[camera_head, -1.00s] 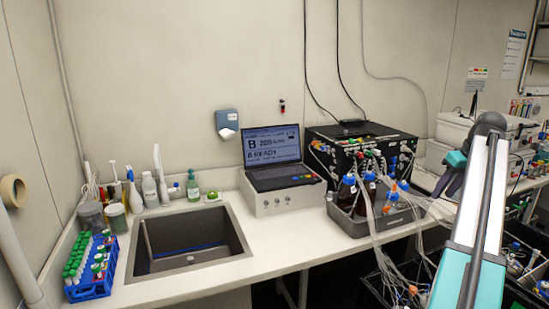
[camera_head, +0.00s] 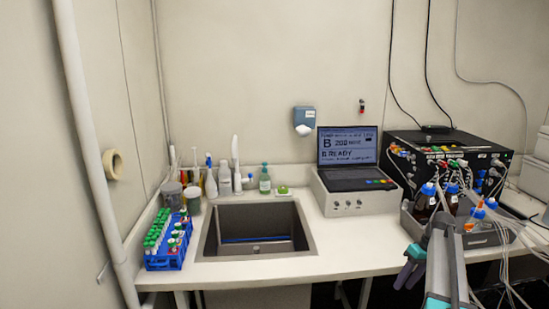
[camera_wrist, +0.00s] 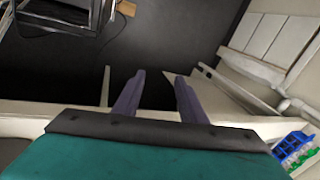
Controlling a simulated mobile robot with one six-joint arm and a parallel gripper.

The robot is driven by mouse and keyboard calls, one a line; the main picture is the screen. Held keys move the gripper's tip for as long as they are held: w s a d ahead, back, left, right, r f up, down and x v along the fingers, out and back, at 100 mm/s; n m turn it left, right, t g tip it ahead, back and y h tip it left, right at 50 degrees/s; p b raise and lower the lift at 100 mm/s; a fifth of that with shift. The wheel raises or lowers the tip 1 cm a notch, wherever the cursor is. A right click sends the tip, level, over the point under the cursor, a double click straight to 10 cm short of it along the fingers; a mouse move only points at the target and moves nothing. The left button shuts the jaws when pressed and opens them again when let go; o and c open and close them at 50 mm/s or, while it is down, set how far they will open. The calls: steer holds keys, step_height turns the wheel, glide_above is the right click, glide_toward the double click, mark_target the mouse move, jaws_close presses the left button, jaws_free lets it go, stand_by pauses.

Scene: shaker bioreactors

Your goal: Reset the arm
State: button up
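My gripper (camera_head: 405,276) hangs low at the front edge of the bench, at the lower right of the head view, in front of the grey tray. In the wrist view my gripper (camera_wrist: 158,88) shows two dark purple fingers apart with nothing between them. They point over a dark floor area beyond a pale bench edge. My arm reaches up from the bottom of the head view and bends down at the wrist.
The bench holds a blue tube rack (camera_head: 165,258), a sink (camera_head: 255,255), a laptop-like display unit (camera_head: 347,165), a black box (camera_head: 450,148) and a grey tray (camera_head: 483,240) with bottles and tubing. The white bench top (camera_head: 350,242) before the display unit is clear.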

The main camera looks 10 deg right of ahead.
steer(key=s+a+f+n+g, duration=0.1)
steer(key=s+a+f, duration=0.3)
steer(key=a+f, duration=0.5)
steer(key=s+a+f+g+b, duration=0.1)
steer(key=s+a+f+g, duration=0.15)
steer(key=a+f, duration=0.6)
steer(key=s+a+f+n+g, duration=0.1)
steer(key=s+a+f, duration=0.4)
steer(key=a+f, duration=0.4)
steer(key=s+a+f+g+h, duration=0.1)
steer(key=s+a+f, duration=0.3)
steer(key=s, duration=0.2)
steer(key=s+a+f+g, duration=0.1)
steer(key=s+a+f, duration=0.4)
steer(key=s, duration=0.1)
steer(key=s+f+m+h+b, duration=0.1)
steer(key=s+f+m+h, duration=0.1)
steer(key=s, duration=1.2)
steer(key=shift+a+f+m+t+h, duration=0.2)
steer(key=shift+f+m+t+h, duration=0.15)
steer(key=shift+f+m, duration=0.65)
steer(key=shift+s, duration=0.1)
steer(key=shift+c, duration=0.9)
